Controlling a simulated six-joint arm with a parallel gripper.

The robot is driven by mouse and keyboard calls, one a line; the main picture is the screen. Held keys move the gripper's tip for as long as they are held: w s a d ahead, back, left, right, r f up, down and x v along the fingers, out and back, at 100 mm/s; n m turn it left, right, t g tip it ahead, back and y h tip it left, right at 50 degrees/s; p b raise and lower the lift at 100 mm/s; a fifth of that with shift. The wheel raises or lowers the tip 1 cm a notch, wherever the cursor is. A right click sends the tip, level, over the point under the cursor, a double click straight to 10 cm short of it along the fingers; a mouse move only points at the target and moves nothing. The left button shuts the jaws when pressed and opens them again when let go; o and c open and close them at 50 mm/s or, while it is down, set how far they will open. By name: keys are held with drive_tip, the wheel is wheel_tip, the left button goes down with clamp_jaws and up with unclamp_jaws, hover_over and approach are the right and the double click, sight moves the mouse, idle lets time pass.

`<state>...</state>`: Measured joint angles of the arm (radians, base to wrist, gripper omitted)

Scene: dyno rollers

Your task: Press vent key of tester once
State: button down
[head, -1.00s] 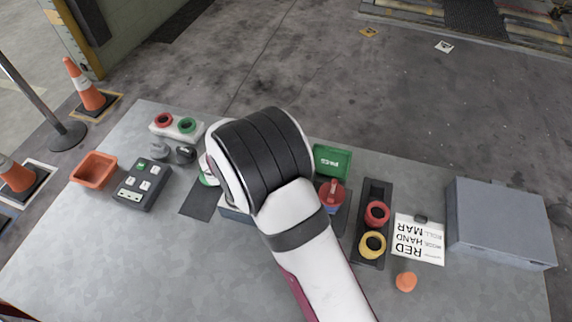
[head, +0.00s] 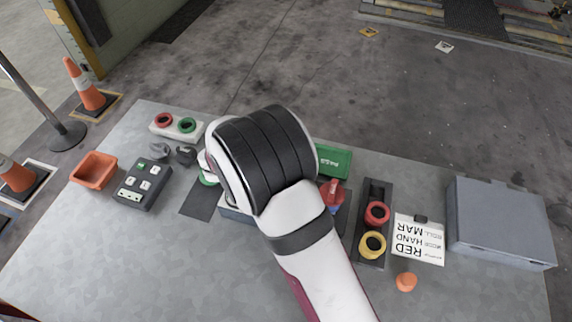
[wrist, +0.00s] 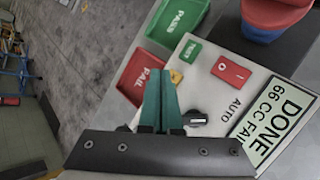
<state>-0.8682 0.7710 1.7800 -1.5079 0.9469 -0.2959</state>
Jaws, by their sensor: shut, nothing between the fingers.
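The tester (wrist: 215,55) is a pale-faced box with a display (wrist: 275,120) reading "DONE 66 CC FAIL", seen in the wrist view. On its face are a red key (wrist: 231,69), a small green key (wrist: 187,48) and a black knob (wrist: 195,118) beside the word AUTO. I cannot read which key is the vent key. My gripper (wrist: 161,78) has its teal fingers shut together, empty, their tips left of the red key and near a yellow patch; contact cannot be told. In the head view my arm covers the gripper and most of the tester (head: 233,214).
A green PASS tray (wrist: 178,22) and a red FAIL tray (wrist: 142,77) lie beside the tester. A dark keypad (head: 143,185), orange bin (head: 94,170), red and yellow rings (head: 374,230), sign card (head: 418,240) and grey case (head: 500,222) share the table. The front left table is clear.

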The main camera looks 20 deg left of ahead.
drive_tip(key=shift+r, duration=2.55)
drive_tip(key=s+d+r+m+g, duration=0.1)
drive_tip(key=d+m, duration=0.1)
drive_tip(key=d, duration=0.2)
drive_tip(key=s+d+r+m+g+h, duration=0.1)
drive_tip(key=d+r+m, duration=0.1)
drive_tip(key=d+m, duration=0.1)
drive_tip(key=s+d+r+m+g, duration=0.1)
drive_tip(key=d+r+m, duration=0.1)
drive_tip(key=d, duration=0.4)
drive_tip(key=shift+s+r+m+h, duration=0.15)
drive_tip(key=shift+s+m+h, duration=0.15)
drive_tip(key=shift+m, duration=0.1)
drive_tip(key=s+d+r+m+g+y, duration=0.25)
drive_tip(key=s+d+m+g, duration=0.25)
drive_tip(key=s+d+m, duration=0.7)
drive_tip(key=s+a+m+y, duration=0.2)
drive_tip(key=s+m, duration=0.2)
drive_tip(key=s, duration=0.2)
drive_tip(key=s+a+m+y, duration=0.1)
drive_tip(key=s+m+y, duration=0.1)
drive_tip(key=s+m, duration=0.2)
drive_tip(key=s, duration=0.3)
drive_tip(key=shift+a+r+g+y, duration=0.3)
drive_tip(key=shift+a+r+y, duration=0.05)
drive_tip(key=shift+a, duration=0.05)
